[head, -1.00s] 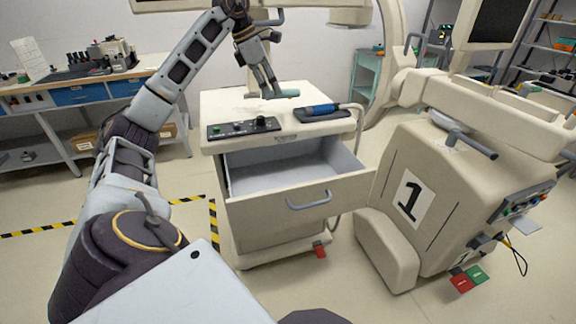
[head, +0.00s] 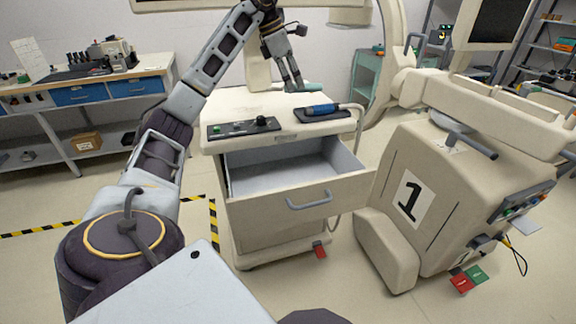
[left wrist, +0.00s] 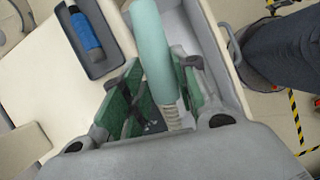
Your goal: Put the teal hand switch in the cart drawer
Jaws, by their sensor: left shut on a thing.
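The teal hand switch (left wrist: 152,45) is held in my left gripper (left wrist: 152,95), with a ribbed grey cable end near the palm. In the head view the teal hand switch (head: 313,87) shows at the fingertips of my left gripper (head: 298,88), above the back of the cart top (head: 240,98). The cart drawer (head: 300,202) is pulled open at the front of the cart, and the visible part of its inside looks empty. The gripper is above and behind the drawer. My right gripper is not in view.
A blue-handled tool lies in a dark tray (head: 322,113) on the cart top. A black control panel (head: 243,128) sits at its front left. A large machine marked 1 (head: 440,190) stands close to the right of the drawer.

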